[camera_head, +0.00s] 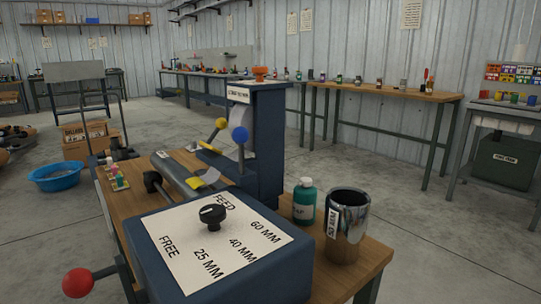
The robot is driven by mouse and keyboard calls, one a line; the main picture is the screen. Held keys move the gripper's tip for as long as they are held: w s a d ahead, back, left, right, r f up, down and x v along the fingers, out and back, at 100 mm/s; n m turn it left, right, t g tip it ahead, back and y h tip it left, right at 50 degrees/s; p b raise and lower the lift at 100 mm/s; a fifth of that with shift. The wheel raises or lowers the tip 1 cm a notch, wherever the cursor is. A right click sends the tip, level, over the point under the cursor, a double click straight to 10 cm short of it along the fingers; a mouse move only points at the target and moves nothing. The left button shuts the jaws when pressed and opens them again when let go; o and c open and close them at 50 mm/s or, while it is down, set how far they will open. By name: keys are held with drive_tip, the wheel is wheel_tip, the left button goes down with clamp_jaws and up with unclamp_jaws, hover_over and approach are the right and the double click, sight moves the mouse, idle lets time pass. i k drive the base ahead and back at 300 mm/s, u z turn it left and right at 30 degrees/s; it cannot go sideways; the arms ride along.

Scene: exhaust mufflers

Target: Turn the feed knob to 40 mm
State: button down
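The feed knob (212,216) is black and stands on a white label plate (172,222) on top of a blue machine housing (265,262). The plate reads FEED behind the knob, with FREE (168,246), 25 MM (208,263), 40 MM (243,249) and 60 MM (265,231) around its near side. A pale mark shows on the left of the knob's top; which label it points to is too small to tell. My gripper is not in view, and nothing touches the knob.
A red-ball lever (78,283) sticks out at the housing's left. Yellow (221,123) and blue (239,135) ball levers rise behind. A green bottle (304,201) and a shiny metal cup (347,226) stand right of the housing on the wooden bench (362,262). Floor at right is clear.

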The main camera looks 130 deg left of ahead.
sight(212, 215)
drive_tip(key=i, duration=0.5)
drive_tip(key=u, duration=2.35)
drive_tip(key=i, duration=2.4)
drive_tip(key=u, duration=3.75)
